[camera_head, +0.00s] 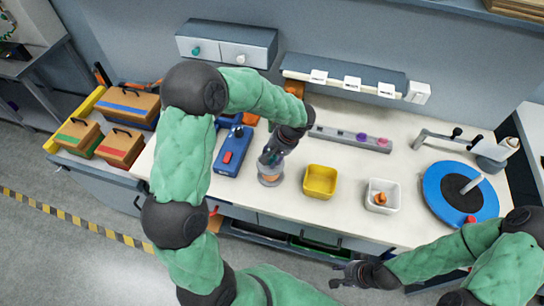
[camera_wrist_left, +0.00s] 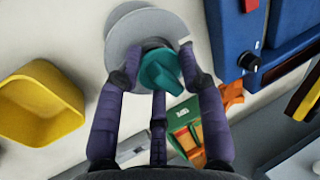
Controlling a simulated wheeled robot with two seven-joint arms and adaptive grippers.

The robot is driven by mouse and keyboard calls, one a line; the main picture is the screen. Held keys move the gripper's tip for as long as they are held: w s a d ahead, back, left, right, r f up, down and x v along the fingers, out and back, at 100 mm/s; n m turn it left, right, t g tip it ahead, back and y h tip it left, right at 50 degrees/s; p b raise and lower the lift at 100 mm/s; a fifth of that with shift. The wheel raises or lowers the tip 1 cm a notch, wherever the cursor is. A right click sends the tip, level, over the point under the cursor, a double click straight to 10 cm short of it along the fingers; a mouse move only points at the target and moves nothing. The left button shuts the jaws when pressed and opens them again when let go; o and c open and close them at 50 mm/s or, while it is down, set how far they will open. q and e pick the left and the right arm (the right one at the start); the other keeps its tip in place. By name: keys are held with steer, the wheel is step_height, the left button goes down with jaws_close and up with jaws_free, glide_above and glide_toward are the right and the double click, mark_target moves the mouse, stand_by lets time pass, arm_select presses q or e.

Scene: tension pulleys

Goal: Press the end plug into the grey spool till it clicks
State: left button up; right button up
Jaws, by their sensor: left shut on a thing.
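The grey spool (camera_head: 270,181) stands on the white bench, directly below my left gripper (camera_head: 271,160). In the left wrist view its round grey flanges (camera_wrist_left: 133,38) show just beyond the fingertips. My left gripper is shut on a teal end plug (camera_wrist_left: 158,72), which sits between its fingers over the spool. The plug overlaps the spool's middle in that view; I cannot tell how deep it sits. In the head view the fingers hide the plug. My right gripper (camera_head: 339,275) is empty and looks open, off the bench's front edge.
A yellow bin (camera_head: 320,182) stands right of the spool, and a blue device with a red button (camera_head: 231,152) stands left. Further right are a white box (camera_head: 384,187) with an orange piece and a blue turntable (camera_head: 442,193). A grey rail (camera_head: 335,134) lies behind.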

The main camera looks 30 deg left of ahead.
arm_select(q)
steer(key=shift+f, duration=0.15)
steer(key=shift+f+b, duration=0.15)
steer(key=shift+b, duration=0.15)
steer(key=shift+r, duration=0.3)
stand_by(0.3)
stand_by(0.9)
steer(key=shift+f+b, duration=0.1)
steer(key=shift+b, duration=0.2)
steer(key=shift+f, duration=0.15)
steer(key=shift+r, duration=0.25)
